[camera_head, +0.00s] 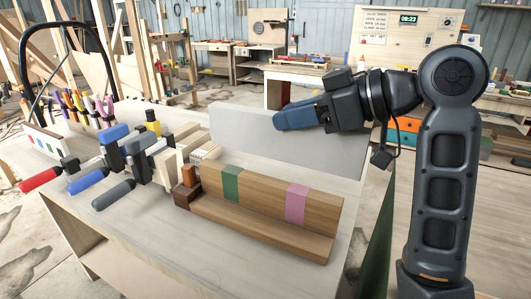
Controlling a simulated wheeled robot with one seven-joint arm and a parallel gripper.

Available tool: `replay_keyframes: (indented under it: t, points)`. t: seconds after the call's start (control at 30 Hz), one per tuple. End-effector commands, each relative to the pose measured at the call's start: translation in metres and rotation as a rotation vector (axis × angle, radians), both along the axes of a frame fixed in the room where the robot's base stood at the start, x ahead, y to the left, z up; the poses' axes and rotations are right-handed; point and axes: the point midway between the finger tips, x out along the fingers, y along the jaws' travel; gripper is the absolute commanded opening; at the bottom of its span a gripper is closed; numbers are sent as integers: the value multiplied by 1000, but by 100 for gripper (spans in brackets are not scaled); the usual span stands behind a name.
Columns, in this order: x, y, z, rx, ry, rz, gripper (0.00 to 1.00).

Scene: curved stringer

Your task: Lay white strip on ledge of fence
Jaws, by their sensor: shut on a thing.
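The white strip (245,130) is a long, flat, pale board standing on its long edge behind the fence, over the bench top. My gripper (284,118), with blue fingers, reaches in from the right and is shut on the strip near its upper edge. The far finger is mostly hidden. I cannot tell whether the strip's lower edge touches the bench. The fence (253,190) is a brown wooden piece with a green band and a pink band on its upright back. Its ledge (265,234) runs along the front and is bare.
A dark brown block (183,197) sits at the fence's left end. Left of it are several clamps (115,155) with red, blue and dark handles, near pale wood blocks. A rack of coloured-handled tools (80,112) stands farther left. The bench top (165,245) is clear in front.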

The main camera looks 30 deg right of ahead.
Motion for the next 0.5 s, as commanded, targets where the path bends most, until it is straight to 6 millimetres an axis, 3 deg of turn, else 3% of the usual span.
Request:
replay_keyframes:
  t: [0.2, 0.5]
  points:
    - [22, 29, -21, 1, 2, 3, 0]
    - [28, 35, -39, 3, 2, 0, 0]
